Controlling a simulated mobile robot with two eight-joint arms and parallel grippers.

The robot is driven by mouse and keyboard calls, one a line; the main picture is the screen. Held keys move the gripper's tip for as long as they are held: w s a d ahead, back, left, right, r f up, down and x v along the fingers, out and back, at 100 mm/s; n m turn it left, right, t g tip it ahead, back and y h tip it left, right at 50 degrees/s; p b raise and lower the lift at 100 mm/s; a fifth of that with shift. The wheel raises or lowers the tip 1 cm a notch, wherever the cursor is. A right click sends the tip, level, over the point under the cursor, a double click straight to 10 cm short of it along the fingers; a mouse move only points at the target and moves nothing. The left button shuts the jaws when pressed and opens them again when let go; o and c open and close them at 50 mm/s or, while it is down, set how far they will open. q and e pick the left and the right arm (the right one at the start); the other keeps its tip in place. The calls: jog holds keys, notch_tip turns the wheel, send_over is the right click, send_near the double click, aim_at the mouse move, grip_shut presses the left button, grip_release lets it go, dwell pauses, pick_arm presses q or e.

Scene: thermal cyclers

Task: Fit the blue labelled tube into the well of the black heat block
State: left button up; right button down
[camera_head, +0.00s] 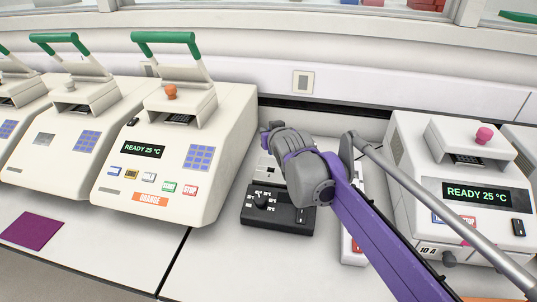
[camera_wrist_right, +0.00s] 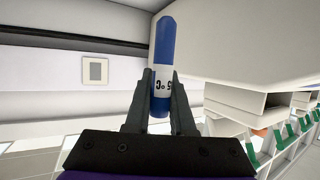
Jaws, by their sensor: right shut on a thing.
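The blue tube (camera_wrist_right: 161,55) with a white label marked "5 °C" shows in the right wrist view. My right gripper (camera_wrist_right: 161,88) is shut on it, with one dark finger on each side of the label. The tube's blue upper part sticks out beyond the fingertips. In the head view my purple and grey right arm reaches over the black heat block (camera_head: 284,219). The block has white markings and a dark round feature on top; the arm covers part of it. The tube cannot be made out in the head view. My left gripper is not in view.
A white cycler (camera_head: 180,150) with a green handle stands left of the block, with more beyond it. Another cycler (camera_head: 455,190) with a pink knob stands at the right. A purple mat (camera_head: 33,229) lies front left. The bench in front of the block is clear.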

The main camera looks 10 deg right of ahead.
jog(key=shift+f, duration=2.8)
jog(key=shift+f+b, duration=0.2)
jog(key=shift+b, duration=0.1)
jog(key=c, duration=0.8)
grip_release()
jog(key=shift+o, duration=0.2)
jog(key=shift+r, duration=0.15)
